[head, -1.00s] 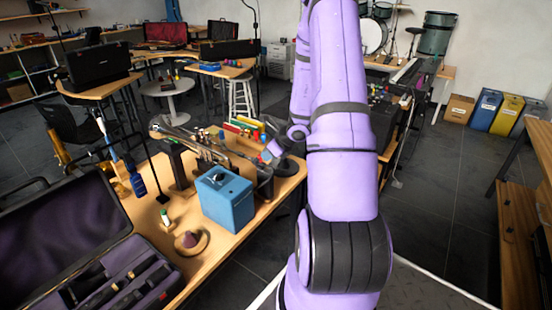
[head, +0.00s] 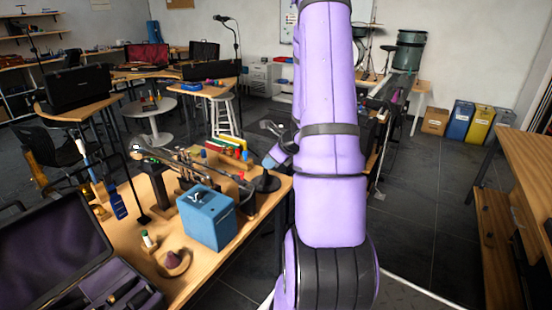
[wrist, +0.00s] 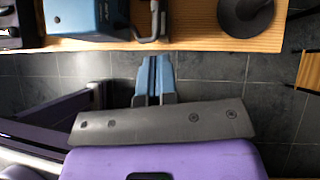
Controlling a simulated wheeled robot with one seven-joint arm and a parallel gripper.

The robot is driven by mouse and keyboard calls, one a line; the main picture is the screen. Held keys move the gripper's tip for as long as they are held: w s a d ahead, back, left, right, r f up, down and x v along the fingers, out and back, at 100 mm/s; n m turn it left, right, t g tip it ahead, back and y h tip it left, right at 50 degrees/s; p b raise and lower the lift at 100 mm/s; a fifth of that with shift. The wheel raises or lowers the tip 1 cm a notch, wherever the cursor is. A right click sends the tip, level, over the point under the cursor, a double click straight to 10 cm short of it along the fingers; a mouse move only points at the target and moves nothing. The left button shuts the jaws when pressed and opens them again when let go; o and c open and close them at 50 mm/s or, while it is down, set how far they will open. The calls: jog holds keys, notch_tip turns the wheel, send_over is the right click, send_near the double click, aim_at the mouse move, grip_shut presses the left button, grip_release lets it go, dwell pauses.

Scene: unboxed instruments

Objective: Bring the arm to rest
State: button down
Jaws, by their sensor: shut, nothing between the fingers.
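My arm (head: 330,110) is lilac with dark bands and rises upright through the middle of the head view. My gripper (wrist: 155,68) shows in the wrist view with its two blue fingers together and nothing between them. The fingers point toward the edge of the wooden table (wrist: 185,40), with dark floor showing beneath them. In the head view the gripper (head: 269,162) shows small and partly hidden at the left of the arm, by the table's far right corner.
A wooden bench (head: 520,165) is at the right. Floor (head: 425,200) between arm and bench is clear.

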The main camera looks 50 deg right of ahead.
jog(key=v, duration=0.3)
jog(key=shift+s+r, duration=0.1)
jog(key=shift+s, duration=0.05)
jog(key=a+r+n+g+y, duration=0.1)
jog(key=a+r+n, duration=0.7)
jog(key=a, duration=0.3)
jog(key=a+r+n+g+y, duration=0.1)
jog(key=a+r+n+g, duration=0.1)
jog(key=a+r+n, duration=0.85)
jog(key=s+a+r+n+h, duration=0.2)
jog(key=s+a+r+n, duration=0.1)
jog(key=s+a+n, duration=0.3)
jog(key=s+a+r+n+h, duration=0.2)
jog(key=s+a+r+n, duration=0.2)
jog(key=s+a+n, duration=0.2)
jog(key=s+n, duration=0.2)
jog(key=shift+s+a+r+n, duration=0.2)
jog(key=shift+s+a+n, duration=0.05)
jog(key=shift+s+n, duration=0.1)
jog(key=c, duration=1.8)
grip_release()
jog(key=shift+w, duration=0.1)
jog(key=shift+c, duration=0.2)
